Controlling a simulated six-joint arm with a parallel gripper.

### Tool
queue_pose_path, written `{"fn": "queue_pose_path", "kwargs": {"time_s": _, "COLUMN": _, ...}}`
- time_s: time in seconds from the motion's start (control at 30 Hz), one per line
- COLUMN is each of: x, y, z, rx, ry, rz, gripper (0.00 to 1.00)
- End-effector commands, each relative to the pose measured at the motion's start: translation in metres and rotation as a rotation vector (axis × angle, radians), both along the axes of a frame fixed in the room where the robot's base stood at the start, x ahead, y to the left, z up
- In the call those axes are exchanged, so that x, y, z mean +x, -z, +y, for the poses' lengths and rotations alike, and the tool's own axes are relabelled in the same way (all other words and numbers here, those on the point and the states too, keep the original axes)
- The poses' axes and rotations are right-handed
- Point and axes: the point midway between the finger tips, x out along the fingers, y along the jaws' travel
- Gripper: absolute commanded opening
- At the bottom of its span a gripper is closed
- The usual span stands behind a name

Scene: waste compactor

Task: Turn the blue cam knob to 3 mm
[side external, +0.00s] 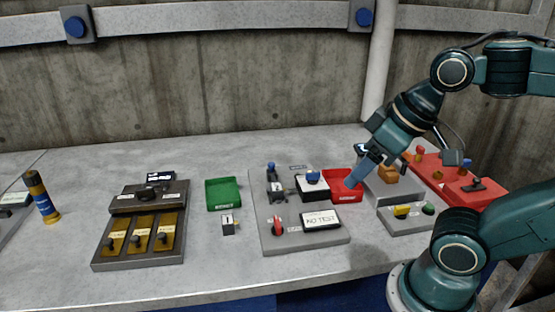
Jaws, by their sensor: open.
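A round blue knob (313,177), which looks like the cam knob, sits on top of a dark box with a white upper face. The box stands on the grey plate (265,205) in the middle of the table. Its scale marks are too small to read. My gripper (354,181) is to the right of the knob, pointing down and left above the red tray (348,197). It is open, apart from the knob, and nothing shows between its fingers.
The grey plate also carries a blue-topped post (271,170), a red lever (277,226) and a "NO TEST" display (322,221). A green tray (223,194) and a small block (230,223) lie left. A grey button box (406,215) and red panel (470,184) are right.

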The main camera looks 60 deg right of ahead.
Motion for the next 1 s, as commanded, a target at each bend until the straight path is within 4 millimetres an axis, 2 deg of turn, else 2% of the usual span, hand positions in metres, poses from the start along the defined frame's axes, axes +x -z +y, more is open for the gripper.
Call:
{"fn": "queue_pose_path", "kwargs": {"time_s": 0.17, "x": 0.003, "y": -0.002, "z": -0.001, "rx": 0.002, "ry": 0.012, "rz": 0.007, "gripper": 0.62}}
{"fn": "queue_pose_path", "kwargs": {"time_s": 0.37, "x": 0.018, "y": -0.009, "z": -0.009, "rx": 0.012, "ry": 0.066, "rz": 0.045, "gripper": 0.62}}
{"fn": "queue_pose_path", "kwargs": {"time_s": 0.7, "x": 0.071, "y": -0.021, "z": -0.040, "rx": 0.052, "ry": 0.249, "rz": 0.160, "gripper": 0.62}}
{"fn": "queue_pose_path", "kwargs": {"time_s": 1.0, "x": 0.119, "y": -0.017, "z": -0.082, "rx": 0.095, "ry": 0.423, "rz": 0.265, "gripper": 0.62}}
